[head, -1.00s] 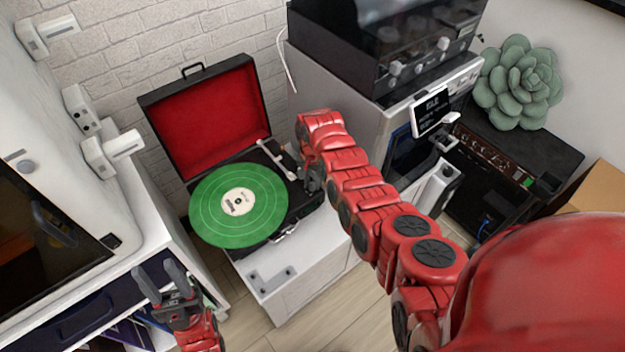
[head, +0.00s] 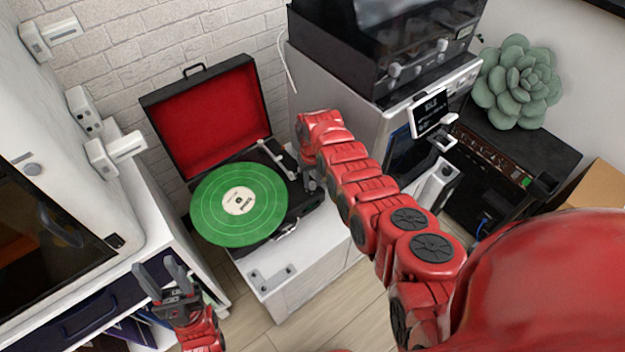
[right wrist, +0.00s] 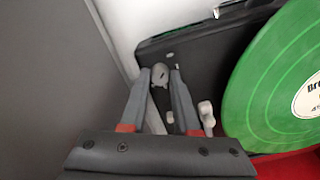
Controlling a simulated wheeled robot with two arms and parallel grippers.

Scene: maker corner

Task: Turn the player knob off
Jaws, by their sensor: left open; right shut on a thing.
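The record player is an open black case (head: 302,211) with a red-lined lid (head: 205,118) and a green record (head: 239,204) on its platter. In the right wrist view, a small grey round knob (right wrist: 160,74) sits on the case's black deck, between the fingertips. My right gripper (right wrist: 161,76) is shut on this knob. In the head view, my right gripper (head: 311,180) is at the player's right side, and the knob is hidden there. My left gripper (head: 160,270) is open and empty at lower left, apart from the player.
The player stands on a white cabinet (head: 300,285). To the right are a grey machine with a dark top box (head: 385,45), a small screen (head: 430,112), a black amplifier (head: 530,150) and a succulent (head: 517,82). A white unit with a dark door stands at left.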

